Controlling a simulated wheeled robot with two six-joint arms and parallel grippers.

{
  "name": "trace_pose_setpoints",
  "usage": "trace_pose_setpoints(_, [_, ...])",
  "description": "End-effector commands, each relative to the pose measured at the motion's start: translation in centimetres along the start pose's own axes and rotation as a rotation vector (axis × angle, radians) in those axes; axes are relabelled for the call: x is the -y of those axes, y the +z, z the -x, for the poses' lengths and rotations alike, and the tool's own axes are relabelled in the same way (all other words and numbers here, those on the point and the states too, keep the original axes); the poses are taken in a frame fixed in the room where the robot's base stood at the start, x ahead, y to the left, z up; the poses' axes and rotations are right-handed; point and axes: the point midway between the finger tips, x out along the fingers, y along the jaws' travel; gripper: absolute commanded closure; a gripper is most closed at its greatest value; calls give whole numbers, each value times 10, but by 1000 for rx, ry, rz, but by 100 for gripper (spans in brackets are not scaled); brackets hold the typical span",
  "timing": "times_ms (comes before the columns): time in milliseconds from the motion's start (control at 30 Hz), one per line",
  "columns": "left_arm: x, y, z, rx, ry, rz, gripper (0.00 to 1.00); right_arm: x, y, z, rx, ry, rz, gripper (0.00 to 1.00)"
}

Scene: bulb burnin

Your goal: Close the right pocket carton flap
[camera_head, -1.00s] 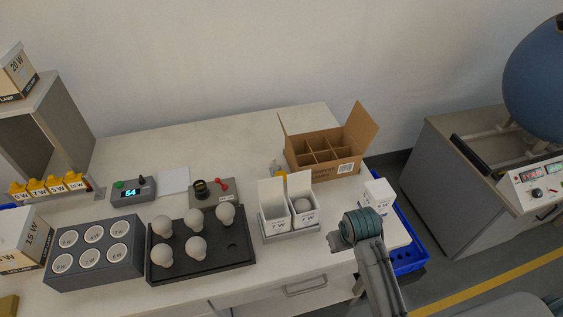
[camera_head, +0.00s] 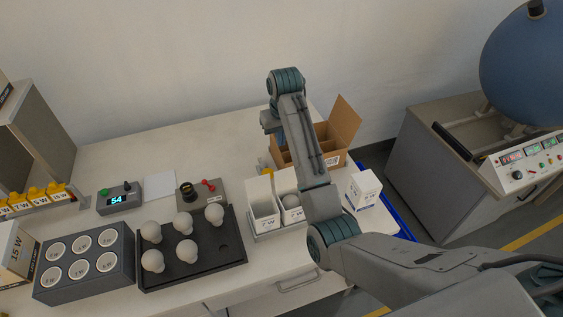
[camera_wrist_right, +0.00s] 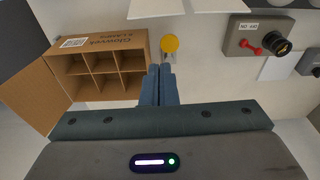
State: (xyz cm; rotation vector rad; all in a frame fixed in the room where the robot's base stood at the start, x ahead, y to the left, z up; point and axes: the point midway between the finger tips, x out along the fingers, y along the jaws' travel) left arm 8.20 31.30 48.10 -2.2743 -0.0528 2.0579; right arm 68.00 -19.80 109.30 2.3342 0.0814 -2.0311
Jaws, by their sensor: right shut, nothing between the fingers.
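Two small white pocket cartons stand in a tray in the head view, their back flaps upright. The right carton (camera_head: 292,214) holds a white bulb, and my arm covers part of its right side. Its raised flap (camera_head: 285,181) also shows at the top edge of the wrist view (camera_wrist_right: 155,7). The left carton (camera_head: 264,219) stands beside it. My right gripper (camera_wrist_right: 160,70) is shut and empty, behind the cartons and apart from the flaps. In the head view, my right forearm reaches over the bench and partly hides the gripper. My left gripper is not in view.
A brown divided box (camera_head: 338,133) stands close beside my right gripper, its flaps open. Another white carton (camera_head: 363,190) stands to the right. A bulb tray (camera_head: 205,268), a grey socket block (camera_head: 85,285) and a small tester (camera_head: 198,190) lie to the left.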

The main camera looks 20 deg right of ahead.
Motion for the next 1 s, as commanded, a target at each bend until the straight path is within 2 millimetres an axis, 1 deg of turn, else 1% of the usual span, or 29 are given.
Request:
trace_pose_setpoints(67, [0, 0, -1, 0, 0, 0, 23, 2, -5, 5, 4, -1, 3, 100])
trace_pose_setpoints(167, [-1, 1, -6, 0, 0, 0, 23, 2, -7, 2, 6, -1, 4, 100])
trace_pose_setpoints(433, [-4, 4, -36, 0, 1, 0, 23, 2, -6, -27, 5, -1, 4, 100])
trace_pose_setpoints(467, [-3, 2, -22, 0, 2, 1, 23, 2, -6, -26, 8, -1, 4, 100])
trace_pose_setpoints(500, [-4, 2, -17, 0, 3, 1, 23, 2, -6, -33, 10, -1, 4, 100])
trace_pose_setpoints(800, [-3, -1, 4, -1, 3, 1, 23, 2, -6, -90, 9, -1, 4, 100])
trace_pose_setpoints(833, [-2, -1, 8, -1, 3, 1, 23, 2, -3, -91, 7, -1, 4, 100])
trace_pose_setpoints(900, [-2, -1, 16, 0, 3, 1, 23, 2, 6, -84, 5, -1, 4, 100])
trace_pose_setpoints(1000, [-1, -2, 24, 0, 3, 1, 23, 2, 17, -81, 4, -1, 4, 100])
